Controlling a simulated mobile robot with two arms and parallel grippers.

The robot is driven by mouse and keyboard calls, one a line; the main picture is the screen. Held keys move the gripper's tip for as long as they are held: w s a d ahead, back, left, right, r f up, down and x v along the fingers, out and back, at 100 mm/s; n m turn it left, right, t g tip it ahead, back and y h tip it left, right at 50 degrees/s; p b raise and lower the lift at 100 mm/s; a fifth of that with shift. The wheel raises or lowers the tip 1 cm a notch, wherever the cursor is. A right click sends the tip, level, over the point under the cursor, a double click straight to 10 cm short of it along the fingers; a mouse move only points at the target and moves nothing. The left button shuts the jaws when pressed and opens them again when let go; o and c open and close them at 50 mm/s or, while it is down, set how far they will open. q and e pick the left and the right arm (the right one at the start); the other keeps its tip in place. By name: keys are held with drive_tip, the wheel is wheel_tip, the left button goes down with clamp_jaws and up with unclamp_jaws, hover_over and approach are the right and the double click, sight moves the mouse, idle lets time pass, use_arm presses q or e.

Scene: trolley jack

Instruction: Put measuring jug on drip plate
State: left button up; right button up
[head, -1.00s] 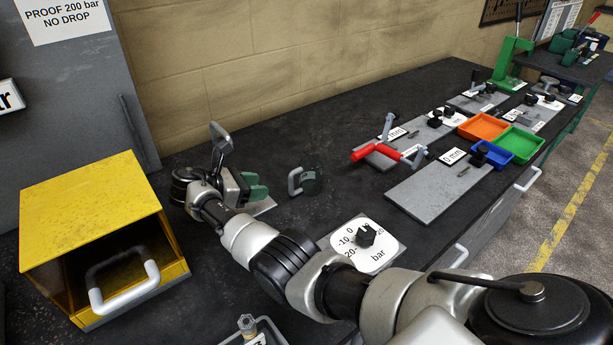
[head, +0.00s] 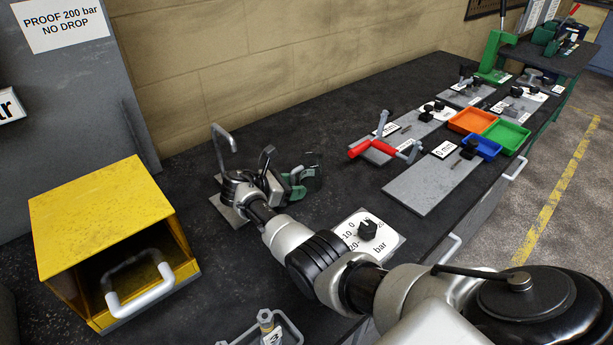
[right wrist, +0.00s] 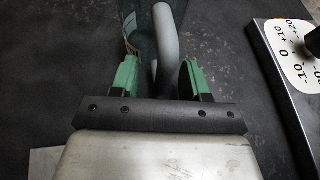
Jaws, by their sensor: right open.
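The measuring jug (head: 313,168) is dark and see-through and stands on the black bench, partly hidden by my right gripper in the head view. In the right wrist view the jug (right wrist: 146,30) has a thick grey handle (right wrist: 167,55). My right gripper (head: 293,182) is open at the jug; its green fingers (right wrist: 158,78) stand on either side of the handle, with gaps visible. A thin grey plate, apparently the drip plate (head: 228,213), lies left of the jug, mostly covered by my right arm. My left gripper is not in view.
A grey hooked pipe (head: 222,143) rises by the plate. A yellow open-fronted box (head: 104,211) with a grey handle is at the left. A dial plate (head: 390,246) lies right of my arm. Red-handled tools (head: 372,148) and coloured trays (head: 473,121) are farther right.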

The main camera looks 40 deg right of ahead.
drive_tip(key=shift+a, duration=0.1)
clamp_jaws()
drive_tip(key=shift+r, duration=0.1)
